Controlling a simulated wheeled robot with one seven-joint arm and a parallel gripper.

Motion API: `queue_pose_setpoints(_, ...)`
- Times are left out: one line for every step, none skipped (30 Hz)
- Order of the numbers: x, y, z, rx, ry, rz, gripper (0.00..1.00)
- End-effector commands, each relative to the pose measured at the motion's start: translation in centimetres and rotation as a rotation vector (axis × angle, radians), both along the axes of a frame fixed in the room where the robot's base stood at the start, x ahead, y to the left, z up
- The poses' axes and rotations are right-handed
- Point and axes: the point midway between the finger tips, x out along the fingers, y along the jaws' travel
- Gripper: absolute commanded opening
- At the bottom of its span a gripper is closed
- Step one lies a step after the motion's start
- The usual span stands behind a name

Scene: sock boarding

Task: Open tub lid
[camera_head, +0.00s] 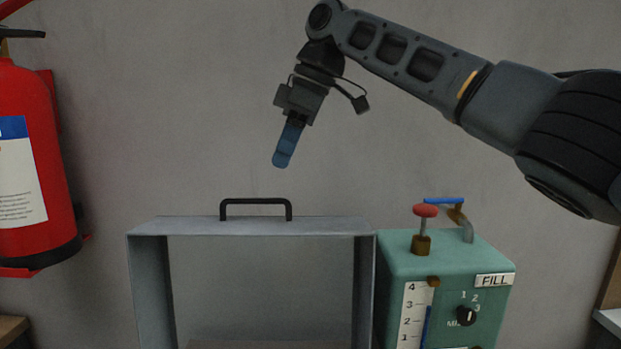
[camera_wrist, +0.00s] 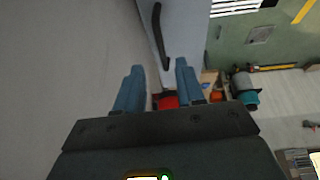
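A grey box-like frame (camera_head: 150,285) with a black handle (camera_head: 255,201) on its top stands at the lower middle of the head view. The wall shows through its front; I cannot tell which part is the tub lid. My gripper (camera_head: 280,163) hangs in the air above the handle, pointing down and slightly left, clear of it. In the wrist view, its two blue fingers (camera_wrist: 158,70) are apart with nothing held between them. The black handle (camera_wrist: 160,38) lies beyond the fingertips on a pale grey surface (camera_wrist: 185,25).
A teal machine (camera_head: 445,262) with a red knob (camera_head: 425,210), blue-handled tap (camera_head: 444,201) and dial stands against the frame's right side. A red fire extinguisher (camera_head: 32,165) is at the left. Free air surrounds my gripper. The wrist view shows small red and teal things low down, unclear.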

Motion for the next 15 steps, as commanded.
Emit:
queue_pose_setpoints(-0.1,0.2,-0.3,-0.004,0.000,0.007,0.38)
queue_pose_setpoints(-0.1,0.3,-0.5,-0.005,0.001,0.009,0.38)
queue_pose_setpoints(-0.1,0.4,-0.9,-0.005,0.002,0.009,0.38)
queue_pose_setpoints(0.0,0.6,-1.3,-0.004,0.002,0.008,0.38)
queue_pose_setpoints(0.0,0.7,-1.7,-0.003,0.002,0.008,0.38)
queue_pose_setpoints(0.0,0.9,-2.3,-0.004,0.002,0.008,0.38)
queue_pose_setpoints(0.0,1.1,-2.7,-0.004,0.002,0.007,0.38)
queue_pose_setpoints(0.1,1.3,-3.1,-0.003,0.002,0.007,0.38)
queue_pose_setpoints(0.1,1.6,-3.7,-0.004,0.002,0.007,0.38)
queue_pose_setpoints(0.1,1.7,-4.1,-0.003,0.001,0.006,0.38)
queue_pose_setpoints(0.2,1.9,-4.5,-0.003,0.001,0.006,0.38)
queue_pose_setpoints(0.2,2.1,-5.0,-0.003,0.001,0.005,0.38)
queue_pose_setpoints(0.2,2.3,-5.4,-0.003,0.001,0.005,0.38)
queue_pose_setpoints(0.3,2.4,-5.7,-0.002,0.001,0.005,0.38)
queue_pose_setpoints(0.3,2.6,-6.1,-0.002,0.001,0.005,0.38)
